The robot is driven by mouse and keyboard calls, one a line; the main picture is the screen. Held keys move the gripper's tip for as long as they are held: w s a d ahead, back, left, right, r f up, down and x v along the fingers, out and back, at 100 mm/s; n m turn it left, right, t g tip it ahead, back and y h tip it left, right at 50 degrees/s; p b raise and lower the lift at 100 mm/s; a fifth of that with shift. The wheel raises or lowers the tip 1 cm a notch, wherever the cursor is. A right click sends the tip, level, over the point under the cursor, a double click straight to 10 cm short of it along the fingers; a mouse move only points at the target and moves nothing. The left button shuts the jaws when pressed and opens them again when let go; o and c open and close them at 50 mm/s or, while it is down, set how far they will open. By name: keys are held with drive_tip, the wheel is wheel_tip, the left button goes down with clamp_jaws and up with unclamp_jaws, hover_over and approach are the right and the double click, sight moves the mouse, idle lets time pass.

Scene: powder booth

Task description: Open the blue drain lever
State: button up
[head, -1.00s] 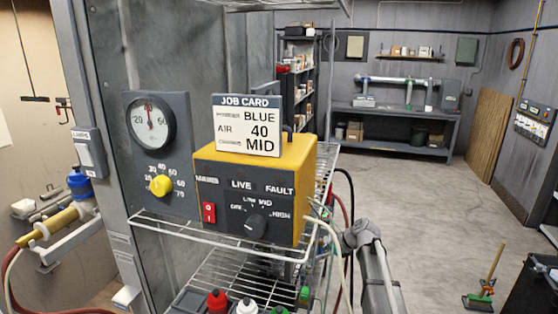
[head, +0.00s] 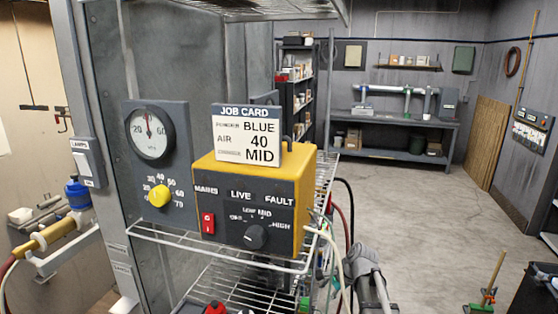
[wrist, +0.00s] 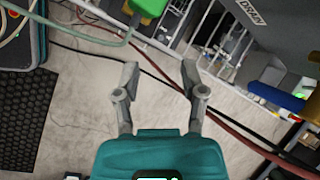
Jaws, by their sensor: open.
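My gripper (wrist: 160,66) is open in the wrist view, with nothing between its two grey fingers. A blue bar-shaped piece (wrist: 276,97) shows to the right of the fingers, apart from them, under a dark panel. It may be the blue drain lever, but I cannot tell for sure. A small label (wrist: 252,12) on the panel is too blurred to read surely. In the head view only part of my arm shows at the bottom right, and my gripper is out of sight. I make out no drain lever there.
A wire shelf (head: 210,247) carries a yellow control box (head: 212,170) with a job card (head: 247,135). A red hose (wrist: 165,80) and dark cables cross near my fingers. A green-topped item (wrist: 148,7) is above them. Open floor (head: 410,215) lies to the right.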

drive_tip(key=s+d+f+n+g+h, duration=0.1)
drive_tip(key=s+n+h, duration=0.4)
drive_tip(key=s+n, duration=0.9)
drive_tip(key=shift+s+f+g+h, duration=0.3)
drive_tip(key=shift+s+f+g, duration=0.35)
drive_tip(key=shift+s+g, duration=0.05)
